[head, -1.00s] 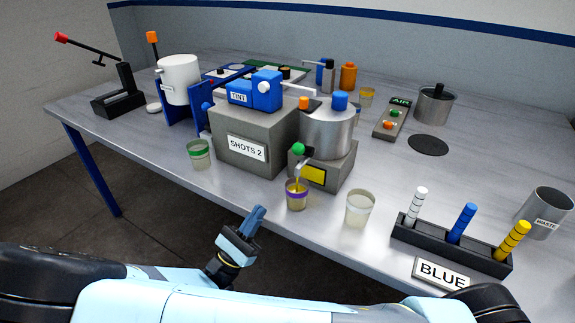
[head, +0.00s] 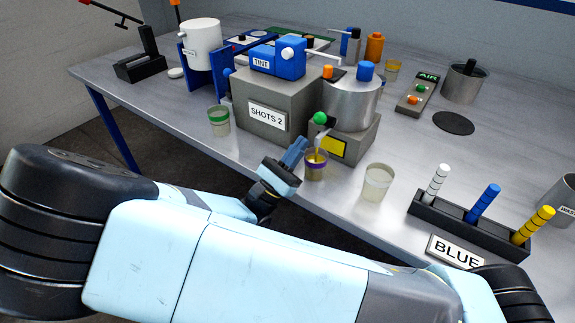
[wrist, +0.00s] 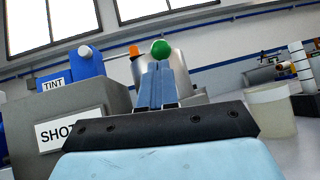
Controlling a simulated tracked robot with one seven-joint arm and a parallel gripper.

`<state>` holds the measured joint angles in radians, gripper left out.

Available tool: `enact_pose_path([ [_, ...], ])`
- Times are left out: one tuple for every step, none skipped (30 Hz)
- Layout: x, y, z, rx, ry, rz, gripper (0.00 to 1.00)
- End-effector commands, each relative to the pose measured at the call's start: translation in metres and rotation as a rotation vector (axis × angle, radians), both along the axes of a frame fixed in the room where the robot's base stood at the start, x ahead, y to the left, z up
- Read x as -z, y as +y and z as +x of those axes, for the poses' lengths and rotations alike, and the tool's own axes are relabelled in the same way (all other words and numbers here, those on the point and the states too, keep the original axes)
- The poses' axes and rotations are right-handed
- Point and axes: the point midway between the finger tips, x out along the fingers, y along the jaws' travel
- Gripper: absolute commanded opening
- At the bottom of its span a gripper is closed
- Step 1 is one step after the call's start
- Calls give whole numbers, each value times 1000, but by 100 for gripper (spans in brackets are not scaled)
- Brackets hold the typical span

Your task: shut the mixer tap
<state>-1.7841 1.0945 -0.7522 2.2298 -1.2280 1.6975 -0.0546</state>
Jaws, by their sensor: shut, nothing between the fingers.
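The mixer is a silver drum (head: 352,105) on a grey base with a yellow panel. Its tap has a green knob (head: 320,118) at the front left corner, with a small spout below it. In the wrist view the green knob (wrist: 160,47) appears just above my blue fingertips (wrist: 157,66), which hide the spout and cup. I cannot tell whether they touch the tap.
The grey SHOTS 2 box (head: 275,105) with the blue TINT unit (head: 278,58) stands left of the mixer. A green-rimmed cup (head: 219,122) is at the left and a clear cup (head: 377,182) at the right. A rack (head: 462,225) of coloured sticks is farther right.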

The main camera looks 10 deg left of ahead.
Motion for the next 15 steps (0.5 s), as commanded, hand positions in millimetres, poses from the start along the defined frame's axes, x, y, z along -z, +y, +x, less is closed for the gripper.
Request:
enact_pose_path([
  [-5,-3,4,1,0,2,0],
  [-8,-5,7,1,-1,1,0],
  [-12,-8,9,1,-1,1,0],
  [-14,-9,11,1,0,1,0],
  [-16,-10,13,1,0,1,0],
  [-18,-12,15,1,1,1,0],
  [-20,-13,17,1,1,1,0],
  [-21,-14,18,1,1,1,0],
  [-23,-15,19,1,1,1,0],
  [-23,-15,20,0,1,1,0],
  [-24,-16,20,0,1,1,0],
  [-24,-16,21,-1,1,0,0],
  [-25,-16,21,-1,1,0,0],
  [-25,-16,21,-1,1,0,0],
  [-25,-16,21,0,1,1,0],
])
